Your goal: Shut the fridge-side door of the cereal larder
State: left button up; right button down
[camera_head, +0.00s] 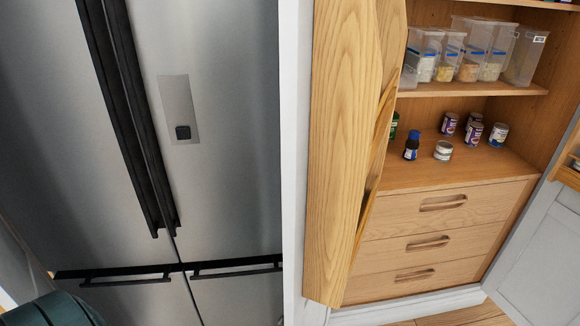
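The cereal larder (450,178) stands open right of centre, with shelves above and drawers below. Its fridge-side door (342,150) is the tall wooden-faced leaf at the larder's left, next to the fridge. It stands swung open, seen steeply from the side, and covers the left part of the larder's opening. Slanted wooden rack boards (383,125) show along its right side; what they hold is mostly hidden. The larder's other door (540,250), with a grey panel, also stands open at the right edge. Neither of my grippers is in view.
A steel fridge (230,90) with long black handles (135,100) fills the left. Clear containers (468,62) stand on the upper shelf. Several tins (473,134) and a dark bottle (411,146) stand on the lower surface. The drawers (430,242) are shut.

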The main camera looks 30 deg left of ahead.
aim_at(341, 62)
jog(key=j+z, duration=0.1)
jog(key=j, duration=1.55)
